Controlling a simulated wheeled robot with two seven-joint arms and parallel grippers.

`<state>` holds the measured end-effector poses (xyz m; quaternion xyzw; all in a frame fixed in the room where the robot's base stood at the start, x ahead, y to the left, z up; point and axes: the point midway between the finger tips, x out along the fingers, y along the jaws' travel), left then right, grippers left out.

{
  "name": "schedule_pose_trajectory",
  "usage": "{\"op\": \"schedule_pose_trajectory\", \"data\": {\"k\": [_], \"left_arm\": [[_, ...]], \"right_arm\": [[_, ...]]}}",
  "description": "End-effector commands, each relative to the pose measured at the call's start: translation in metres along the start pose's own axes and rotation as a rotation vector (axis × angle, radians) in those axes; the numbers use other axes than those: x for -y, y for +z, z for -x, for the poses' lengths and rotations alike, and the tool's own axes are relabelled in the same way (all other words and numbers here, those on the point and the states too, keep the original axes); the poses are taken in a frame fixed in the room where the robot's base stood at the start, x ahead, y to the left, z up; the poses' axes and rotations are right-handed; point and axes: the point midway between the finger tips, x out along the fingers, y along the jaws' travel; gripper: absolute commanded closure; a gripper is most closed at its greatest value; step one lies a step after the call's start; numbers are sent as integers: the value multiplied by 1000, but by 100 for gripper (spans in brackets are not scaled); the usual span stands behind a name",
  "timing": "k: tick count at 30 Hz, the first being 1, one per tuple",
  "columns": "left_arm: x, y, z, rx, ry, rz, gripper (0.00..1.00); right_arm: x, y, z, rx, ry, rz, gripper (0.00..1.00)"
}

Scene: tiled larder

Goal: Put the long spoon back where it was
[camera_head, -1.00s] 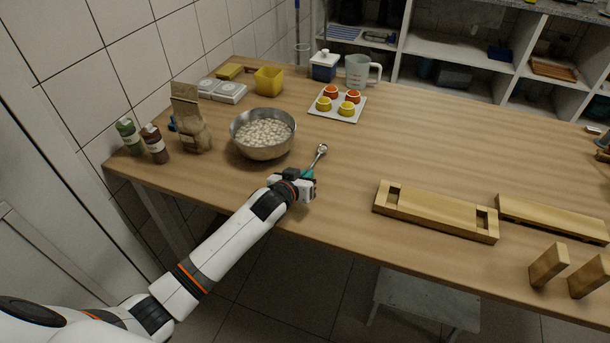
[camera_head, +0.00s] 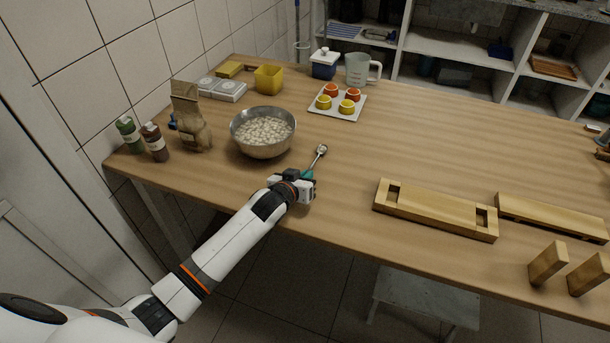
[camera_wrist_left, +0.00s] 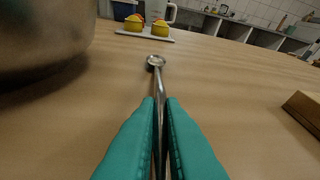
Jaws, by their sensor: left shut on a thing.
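The long spoon (camera_head: 320,153) is a thin metal spoon with a small round bowl end. In the left wrist view the spoon (camera_wrist_left: 157,72) runs straight ahead from between my teal fingertips, low over the table top. My left gripper (camera_head: 307,175) is shut on its handle, just right of and in front of the metal bowl; its fingers also fill the lower middle of the left wrist view (camera_wrist_left: 160,125). I cannot tell whether the spoon touches the table. The rear of the handle is hidden by the gripper. My right gripper is not in view.
A metal bowl (camera_head: 239,133) of pale round pieces stands left of the spoon. A tray (camera_head: 322,114) with red and yellow cups is behind. A wooden frame (camera_head: 435,211) lies to the right. Bottles and a paper bag (camera_head: 188,118) stand left. The table's middle right is clear.

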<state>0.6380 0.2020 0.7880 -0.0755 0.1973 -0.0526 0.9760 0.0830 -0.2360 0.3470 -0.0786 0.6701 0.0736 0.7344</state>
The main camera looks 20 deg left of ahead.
Motion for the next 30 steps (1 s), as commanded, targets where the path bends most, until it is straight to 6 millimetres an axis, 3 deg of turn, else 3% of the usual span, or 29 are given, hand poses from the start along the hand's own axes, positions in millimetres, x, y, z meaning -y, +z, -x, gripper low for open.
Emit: {"op": "schedule_pose_trajectory", "data": {"k": [5, 6, 10, 22, 30], "left_arm": [[0, 0, 0, 0, 0, 0, 100], [0, 0, 0, 0, 0, 1, 89], [0, 0, 0, 0, 0, 1, 67], [0, -1, 6, -1, 0, 1, 66], [0, -1, 52, -1, -1, 1, 66]], "right_arm": [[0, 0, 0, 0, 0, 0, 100], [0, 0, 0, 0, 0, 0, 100], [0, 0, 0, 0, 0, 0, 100], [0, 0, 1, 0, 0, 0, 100], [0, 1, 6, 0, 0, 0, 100]]}}
